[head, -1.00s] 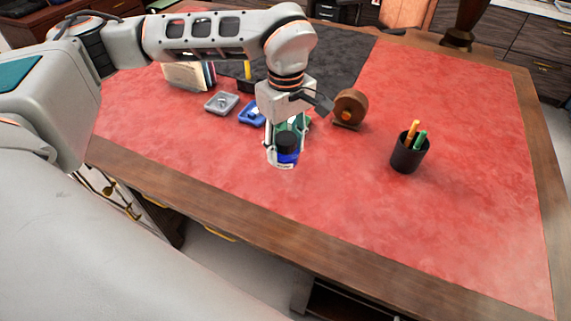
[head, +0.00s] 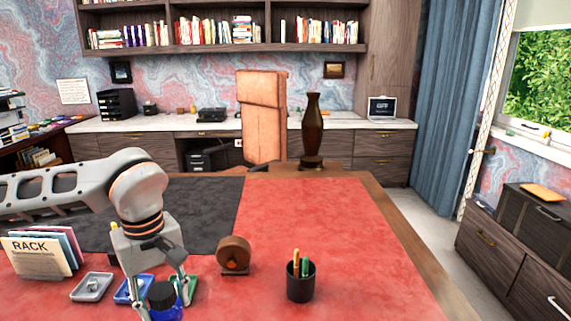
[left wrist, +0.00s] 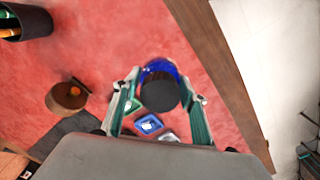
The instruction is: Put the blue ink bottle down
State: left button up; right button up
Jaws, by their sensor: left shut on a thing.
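The blue ink bottle (head: 165,302) has a black cap and a blue glass body. It stands upright between the fingers of my left gripper (head: 160,303), low over the red leather desk top (head: 330,215). In the left wrist view the bottle (left wrist: 161,69) shows cap toward the camera, with a finger of the left gripper (left wrist: 163,90) on each side. The left gripper is shut on it. Whether its base touches the leather cannot be told. My right gripper is in neither view.
A grey tray (head: 91,287), a blue tray (head: 126,291) and a green tray (head: 191,290) lie near the gripper. A rack of folders (head: 40,254) stands left. A brown tape dispenser (head: 234,252) and a black pen cup (head: 300,284) stand right. Red leather between them is bare.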

pick_arm(q)
jog(key=f+m, duration=0.1)
jog(key=m, duration=0.1)
jog(key=f+m, duration=0.4)
jog(key=m, duration=0.1)
jog(key=shift+s+a, duration=0.25)
jog(key=shift+s, duration=0.1)
jog(key=shift+s+f+m, duration=0.15)
jog(key=shift+f+m, duration=0.5)
jog(key=shift+m, duration=0.25)
jog(key=shift+a, duration=0.1)
